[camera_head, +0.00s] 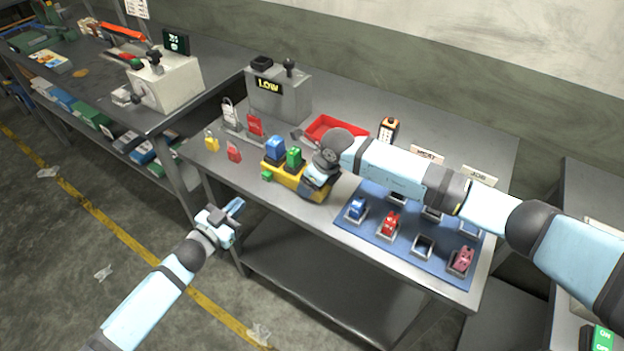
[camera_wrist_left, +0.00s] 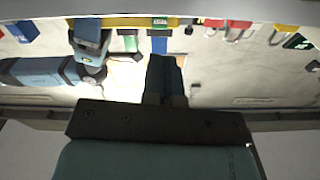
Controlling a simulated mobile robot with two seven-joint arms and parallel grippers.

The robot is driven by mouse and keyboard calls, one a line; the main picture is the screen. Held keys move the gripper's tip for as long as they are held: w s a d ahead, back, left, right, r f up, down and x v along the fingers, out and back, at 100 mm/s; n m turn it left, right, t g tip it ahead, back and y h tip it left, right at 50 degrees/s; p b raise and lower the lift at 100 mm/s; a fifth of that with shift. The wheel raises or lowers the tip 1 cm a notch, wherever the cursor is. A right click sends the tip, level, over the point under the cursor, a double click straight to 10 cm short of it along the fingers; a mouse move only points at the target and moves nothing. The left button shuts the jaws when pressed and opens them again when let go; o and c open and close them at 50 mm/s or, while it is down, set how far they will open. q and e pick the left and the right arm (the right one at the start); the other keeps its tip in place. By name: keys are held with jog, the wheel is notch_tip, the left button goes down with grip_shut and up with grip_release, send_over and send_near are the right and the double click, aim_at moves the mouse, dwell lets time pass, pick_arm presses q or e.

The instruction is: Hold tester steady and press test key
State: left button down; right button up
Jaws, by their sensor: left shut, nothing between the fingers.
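A yellow block-shaped device (camera_head: 285,178), which I take to be the tester, lies near the table's front edge. A blue block (camera_head: 275,147) and a green block (camera_head: 294,158) stand on it. A small green piece (camera_head: 267,176) shows at its front left end. My right gripper (camera_head: 316,188) is at the device's right end; its fingers are largely hidden, so I cannot tell if it grips. My left gripper (camera_head: 235,207) is shut and empty, off the table's front edge, apart from the device. Its closed fingers (camera_wrist_left: 166,78) also show in the left wrist view.
A grey box reading LOW (camera_head: 280,94) stands behind, with red and grey padlocks near it. A red tray (camera_head: 337,129) and an orange-black handheld unit (camera_head: 389,129) are further back. A blue mat (camera_head: 398,240) with several small holders lies right.

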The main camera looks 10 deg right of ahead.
aim_at(257, 195)
pick_arm(q)
jog(key=m+t+y, duration=0.1)
jog(key=m+y, duration=0.3)
jog(key=m, duration=0.1)
jog(key=s+m+t+y, duration=0.1)
jog(key=m+y, duration=0.3)
jog(key=m, duration=0.1)
jog(key=a+m+t+y, duration=0.1)
jog(key=m+t+y, duration=0.1)
jog(key=m+y, duration=0.2)
jog(key=shift+s+r+m+y, duration=0.3)
jog(key=shift+m+y, duration=0.1)
jog(key=shift+m, duration=0.2)
jog(key=shift+w, duration=0.1)
jog(key=shift+w+d, duration=3)
jog(key=shift+w, duration=0.2)
jog(key=shift+w, duration=0.1)
